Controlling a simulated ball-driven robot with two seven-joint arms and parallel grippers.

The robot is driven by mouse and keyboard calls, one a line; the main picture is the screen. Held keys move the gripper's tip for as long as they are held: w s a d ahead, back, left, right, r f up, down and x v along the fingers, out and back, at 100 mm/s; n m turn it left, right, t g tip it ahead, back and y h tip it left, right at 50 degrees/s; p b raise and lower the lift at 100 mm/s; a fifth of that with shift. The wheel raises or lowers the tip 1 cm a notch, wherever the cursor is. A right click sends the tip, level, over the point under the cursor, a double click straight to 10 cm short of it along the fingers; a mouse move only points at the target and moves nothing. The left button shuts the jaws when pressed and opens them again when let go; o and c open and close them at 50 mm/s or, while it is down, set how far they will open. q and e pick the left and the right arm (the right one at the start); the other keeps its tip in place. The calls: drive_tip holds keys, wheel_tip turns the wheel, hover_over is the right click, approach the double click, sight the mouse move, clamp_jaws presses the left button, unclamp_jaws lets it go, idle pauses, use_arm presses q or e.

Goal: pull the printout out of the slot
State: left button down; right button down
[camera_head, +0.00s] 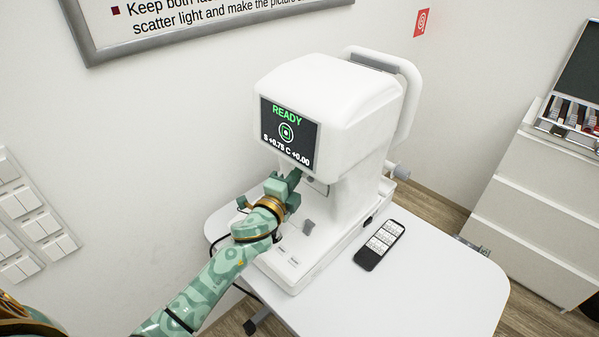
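The white eye-test machine (335,95) stands on a white table, its screen (289,132) reading READY. My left gripper (292,181) is at the machine's front, just below the screen. Its green fingers point toward the machine, and I cannot tell whether they are open or shut. A small dark-edged opening (319,187) shows just right of the fingertips; I cannot tell if it is the slot. I cannot make out a printout; the gripper hides part of the machine's front. My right gripper is not in view.
A dark handheld device (379,245) with white panels lies on the table (420,290), right of the machine's base. The table's front right is clear. A white drawer cabinet (535,210) stands at the right. Wall switches (30,222) are at the left.

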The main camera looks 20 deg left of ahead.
use_arm(q)
drive_tip(key=s+a+p, duration=0.1)
drive_tip(key=s+a, duration=0.1)
drive_tip(key=s, duration=0.4)
idle(0.4)
